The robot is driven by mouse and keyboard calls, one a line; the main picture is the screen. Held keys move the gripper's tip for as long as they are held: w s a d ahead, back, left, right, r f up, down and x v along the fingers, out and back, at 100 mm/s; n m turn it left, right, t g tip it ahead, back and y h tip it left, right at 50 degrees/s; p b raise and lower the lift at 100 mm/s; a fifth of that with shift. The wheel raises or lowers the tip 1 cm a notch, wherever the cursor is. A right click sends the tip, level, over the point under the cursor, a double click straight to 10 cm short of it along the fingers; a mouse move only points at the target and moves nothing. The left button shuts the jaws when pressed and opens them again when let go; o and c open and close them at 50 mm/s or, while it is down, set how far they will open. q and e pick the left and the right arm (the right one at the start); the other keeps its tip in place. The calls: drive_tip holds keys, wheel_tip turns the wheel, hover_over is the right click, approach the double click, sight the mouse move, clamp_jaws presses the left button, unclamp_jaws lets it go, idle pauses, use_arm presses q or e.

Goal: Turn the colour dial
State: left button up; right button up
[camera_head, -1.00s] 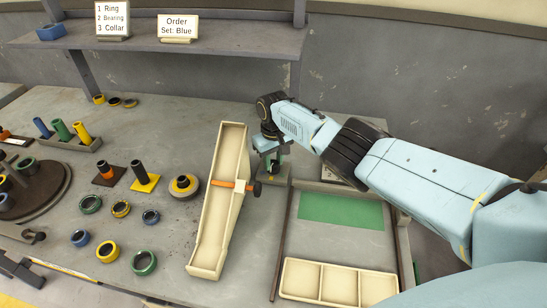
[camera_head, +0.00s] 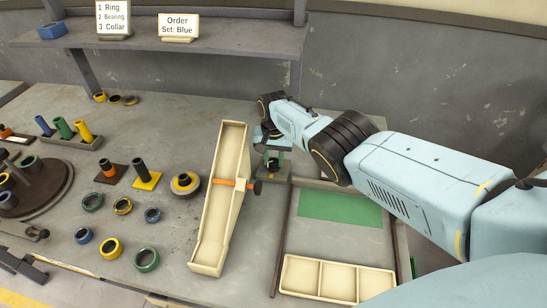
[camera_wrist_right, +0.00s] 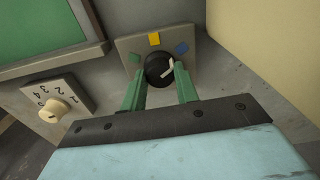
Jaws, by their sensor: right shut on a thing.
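The colour dial (camera_wrist_right: 155,72) is a black round knob with a white pointer, on a grey plate with yellow, blue and green marks. In the right wrist view the pointer slants up and right, toward the blue mark's side. My right gripper (camera_wrist_right: 159,78) has its green fingers shut on the dial, one on each side. In the head view my right gripper (camera_head: 272,160) is low behind the pale chute, and the dial there is too small to make out. My left gripper is out of view.
A second cream knob (camera_wrist_right: 55,110) with numbers sits left of the dial in the wrist view. A long cream chute (camera_head: 208,255) stands just left of my right gripper. A three-part tray (camera_head: 336,263) and a green mat (camera_head: 340,208) lie in front. Rings and posts fill the left bench.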

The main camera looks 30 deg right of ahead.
sight(274, 160)
drive_tip(key=shift+w+r, duration=0.1)
drive_tip(key=shift+r, duration=0.05)
idle(0.4)
drive_tip(key=o, duration=1)
drive_tip(key=shift+c, duration=0.2)
wheel_tip(274, 160, up, 6)
drive_tip(key=p, duration=0.5)
drive_tip(key=shift+r, duration=0.2)
wheel_tip(274, 160, up, 7)
drive_tip(key=p, duration=0.1)
drive_tip(key=shift+f, duration=0.1)
